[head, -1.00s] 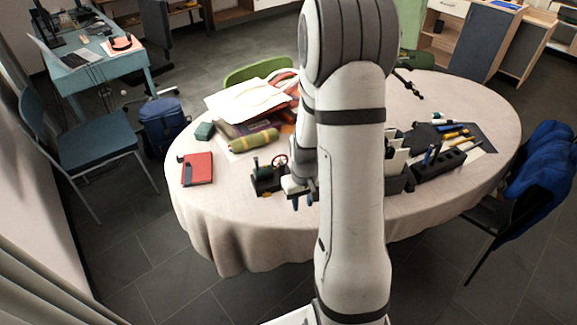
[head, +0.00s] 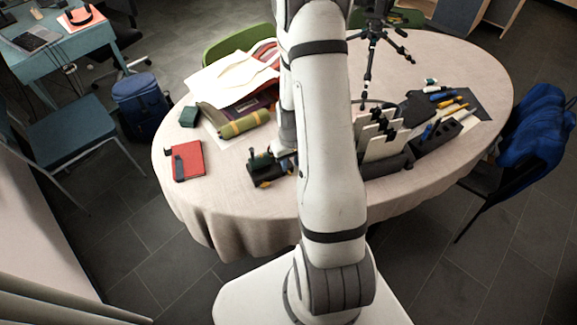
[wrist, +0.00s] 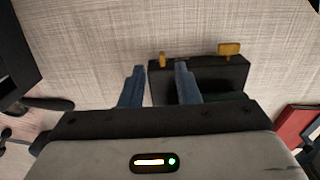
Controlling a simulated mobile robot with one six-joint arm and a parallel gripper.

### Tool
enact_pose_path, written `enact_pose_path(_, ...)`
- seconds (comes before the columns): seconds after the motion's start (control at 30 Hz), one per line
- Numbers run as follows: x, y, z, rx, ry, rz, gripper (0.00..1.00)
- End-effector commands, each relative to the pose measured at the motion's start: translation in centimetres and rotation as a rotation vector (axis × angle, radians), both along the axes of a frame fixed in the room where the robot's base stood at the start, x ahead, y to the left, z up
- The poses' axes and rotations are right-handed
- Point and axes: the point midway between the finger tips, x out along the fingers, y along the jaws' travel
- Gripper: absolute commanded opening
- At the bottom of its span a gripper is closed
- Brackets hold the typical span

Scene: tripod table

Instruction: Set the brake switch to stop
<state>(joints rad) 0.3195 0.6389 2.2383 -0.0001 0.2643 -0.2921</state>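The dark control box (head: 266,172) stands near the front left of the table, with a green-topped part on it. The wrist view shows its dark casing (wrist: 225,75) from close by. A small yellow peg (wrist: 162,60) and a wider yellow tab (wrist: 229,48) stick out at its far edge. I cannot tell which of them is the brake switch or how it is set. My gripper (wrist: 159,69) is open, with two blue fingers apart. The yellow peg appears between and just beyond the fingertips; contact cannot be told. In the head view my arm hides most of the gripper.
A red notebook (head: 187,161) lies left of the box. A green roll (head: 245,124) and papers lie behind it. A black organizer (head: 437,153) and card rack (head: 386,163) stand to the right, with a small tripod (head: 368,62) behind. Bare cloth lies between notebook and box.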

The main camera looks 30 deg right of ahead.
Motion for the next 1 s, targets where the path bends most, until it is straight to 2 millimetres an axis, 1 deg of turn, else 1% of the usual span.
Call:
enact_pose_path(0.1, 0.0, 0.3, -1.6, 0.001, 0.004, 0.005, 0.29)
enact_pose_path(0.3, 0.1, 0.4, -3.4, 0.0, 0.001, 0.01, 0.29)
enact_pose_path(0.43, 0.1, 0.4, -3.8, 0.0, 0.001, 0.01, 0.29)
enact_pose_path(0.67, 0.1, 0.5, -3.9, 0.0, 0.0, 0.011, 0.29)
enact_pose_path(1.0, 0.1, 0.5, -3.8, 0.0, 0.0, 0.011, 0.02)
